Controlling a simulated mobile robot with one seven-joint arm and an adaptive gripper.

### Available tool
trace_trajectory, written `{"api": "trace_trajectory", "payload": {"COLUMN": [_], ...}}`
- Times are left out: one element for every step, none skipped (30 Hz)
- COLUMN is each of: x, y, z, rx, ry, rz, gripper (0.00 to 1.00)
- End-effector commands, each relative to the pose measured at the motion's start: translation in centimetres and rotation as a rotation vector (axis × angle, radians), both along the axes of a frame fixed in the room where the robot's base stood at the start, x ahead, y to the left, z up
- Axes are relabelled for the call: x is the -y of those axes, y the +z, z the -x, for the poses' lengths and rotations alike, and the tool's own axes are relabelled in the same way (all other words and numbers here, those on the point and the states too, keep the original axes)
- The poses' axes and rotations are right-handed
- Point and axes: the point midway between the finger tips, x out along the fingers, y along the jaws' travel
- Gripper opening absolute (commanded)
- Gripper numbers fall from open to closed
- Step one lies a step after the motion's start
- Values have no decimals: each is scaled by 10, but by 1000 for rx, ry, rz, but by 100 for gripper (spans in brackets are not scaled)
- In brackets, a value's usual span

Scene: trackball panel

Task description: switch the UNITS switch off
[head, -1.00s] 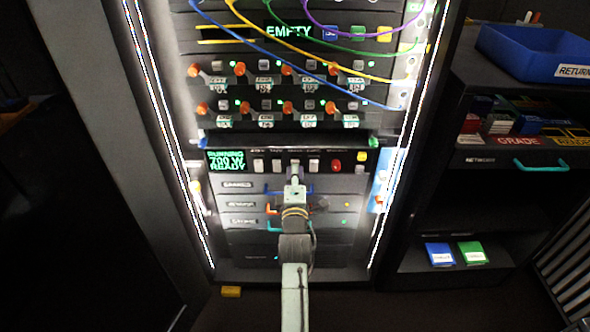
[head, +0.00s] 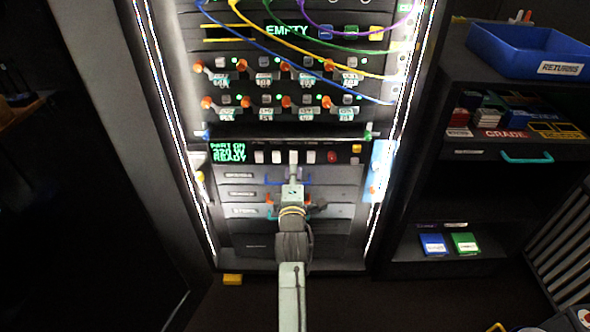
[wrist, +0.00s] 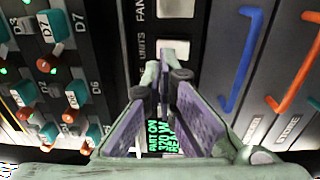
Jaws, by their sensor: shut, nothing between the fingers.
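The UNITS switch is a white rocker (wrist: 173,48) beside its UNITS label in the wrist view. My gripper (wrist: 168,72) is shut and empty, its fingertips right at the lower edge of this switch. I cannot tell whether they touch it. In the head view my gripper (head: 293,162) reaches up to the row of switches and hides part of it. The panel display (head: 228,152) reads PART ON, 320 W, READY; it also shows between the fingers in the wrist view (wrist: 160,136). The rocker's on or off position cannot be told.
The FAN switch (wrist: 176,8) is beside UNITS. Other white switches (head: 276,157), a red button (head: 332,157) and a yellow button (head: 356,148) share the row. Orange-tipped levers (head: 286,101) are above; drawers with a blue handle (wrist: 240,60) and an orange handle (wrist: 298,75) are below.

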Motion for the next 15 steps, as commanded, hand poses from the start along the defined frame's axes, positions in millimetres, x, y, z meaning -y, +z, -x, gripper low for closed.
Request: {"api": "trace_trajectory", "payload": {"x": [0, 0, 0, 0, 0, 0, 0, 0, 0, 0, 0, 0, 0, 0, 1], "y": [-3, -2, -2, -1, 0, 1, 2, 2, 4, 4, 4, 6, 6, 6, 7], "z": [16, 24, 33, 40, 46, 54, 59, 64, 70, 74, 77, 81, 83, 85, 87], "rx": [0, 0, -1, -2, -1, -1, -1, -2, -2, -2, -2, -1, -2, -2, -2], "ry": [0, 0, 0, 0, 0, 0, 0, 0, 0, 0, 0, 0, 0, 0, 0], "rz": [0, 0, 0, -1, -1, -1, -1, -1, -1, -1, 0, 0, 0, 0, 0], "gripper": [0, 0, 0, 0, 0, 0, 0, 0, 0, 0, 0, 0, 0, 0, 0]}}
